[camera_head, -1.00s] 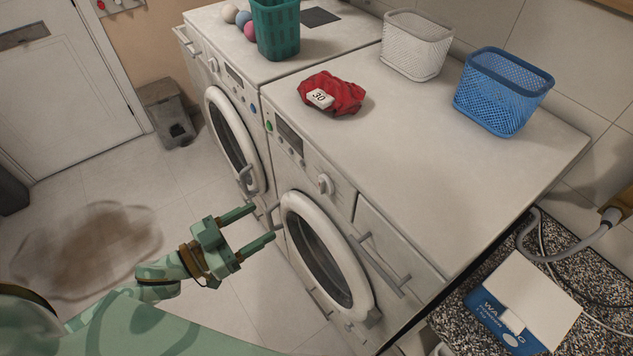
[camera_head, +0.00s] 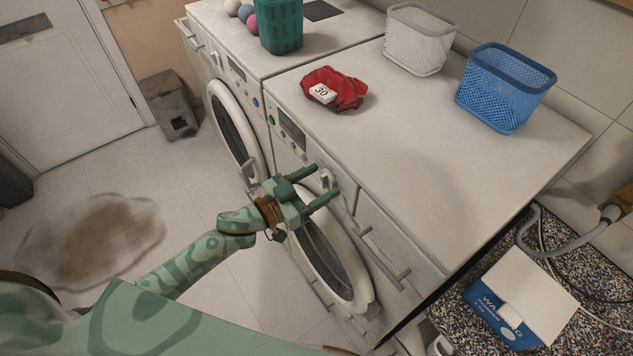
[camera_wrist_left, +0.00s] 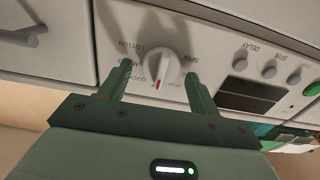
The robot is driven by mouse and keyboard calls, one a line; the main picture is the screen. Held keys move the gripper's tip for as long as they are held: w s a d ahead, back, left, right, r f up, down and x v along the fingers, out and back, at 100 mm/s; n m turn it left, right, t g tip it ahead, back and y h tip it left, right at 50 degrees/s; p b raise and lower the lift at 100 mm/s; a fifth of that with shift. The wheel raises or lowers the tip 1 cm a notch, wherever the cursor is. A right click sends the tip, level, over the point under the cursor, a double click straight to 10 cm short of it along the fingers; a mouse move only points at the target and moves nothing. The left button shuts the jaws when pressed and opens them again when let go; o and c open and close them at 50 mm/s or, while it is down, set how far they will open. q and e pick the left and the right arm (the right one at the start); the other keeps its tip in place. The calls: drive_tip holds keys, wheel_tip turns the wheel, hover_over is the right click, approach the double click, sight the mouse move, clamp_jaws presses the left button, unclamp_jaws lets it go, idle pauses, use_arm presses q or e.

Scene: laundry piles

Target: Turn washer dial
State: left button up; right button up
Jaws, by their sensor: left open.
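The white washer dial (camera_wrist_left: 155,68) sits on the nearer machine's front panel, with a red mark at its lower edge in the wrist view. Labels around it include COTTON, QUICK and SPIN. In the head view the dial (camera_head: 327,178) shows between the fingers of my left gripper (camera_head: 325,183). My left gripper (camera_wrist_left: 158,88) is open, with one finger to each side of the dial in the wrist view. I cannot tell whether the fingers touch the panel. The washer (camera_head: 430,170) has a round door below the dial. My right gripper is not in view.
On the machine tops are a red cloth (camera_head: 347,88) with a 30 tag, a white basket (camera_head: 418,40), a blue basket (camera_head: 503,90) and a green basket (camera_head: 282,28). A drawer handle (camera_head: 385,255) juts out right of the dial. A detergent box (camera_head: 515,300) stands at lower right.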

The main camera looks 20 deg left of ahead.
use_arm(q)
drive_tip(key=c, duration=0.9)
drive_tip(key=shift+c, duration=0.2)
drive_tip(key=shift+m, duration=0.4)
drive_tip(key=m, duration=0.6)
drive_tip(key=shift+s+d+f+m, duration=0.1)
drive_tip(key=shift+f+m, duration=0.05)
drive_tip(key=shift+m, duration=0.15)
drive_tip(key=m+b, duration=0.1)
drive_tip(key=m, duration=0.3)
drive_tip(key=shift+f+m, duration=0.1)
drive_tip(key=shift+m, duration=0.2)
drive_tip(key=shift+d+m+b, duration=0.1)
drive_tip(key=shift+m+b, duration=0.55)
drive_tip(key=shift+m, duration=1.15)
